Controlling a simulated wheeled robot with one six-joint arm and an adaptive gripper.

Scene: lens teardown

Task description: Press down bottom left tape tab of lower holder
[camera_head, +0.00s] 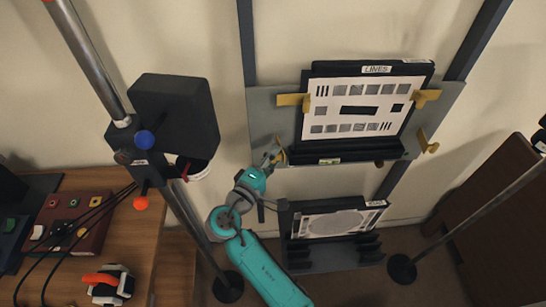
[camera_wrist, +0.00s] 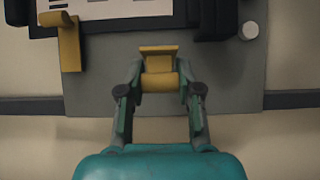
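A yellow tape tab (camera_wrist: 159,76) at the bottom left of the upper grey board (camera_head: 265,118) is bent outward, its flap standing off the board. My gripper (camera_head: 273,160) is at this tab; in the wrist view my gripper (camera_wrist: 160,72) has its two fingers apart, one on each side of the tab. I cannot tell whether they touch it. Another yellow tab (camera_head: 293,99) lies over the chart's upper left edge and also shows in the wrist view (camera_wrist: 69,42). The bottom right tab (camera_head: 425,143) sticks out; the upper right tab (camera_head: 427,97) lies by the chart edge.
The "LINES" chart (camera_head: 357,107) stands in its black holder on the board. Below is another dark holder with a circle chart (camera_head: 338,224). A black lamp box (camera_head: 175,110) on a metal pole stands left of my arm. A wooden desk (camera_head: 170,235) is at the left.

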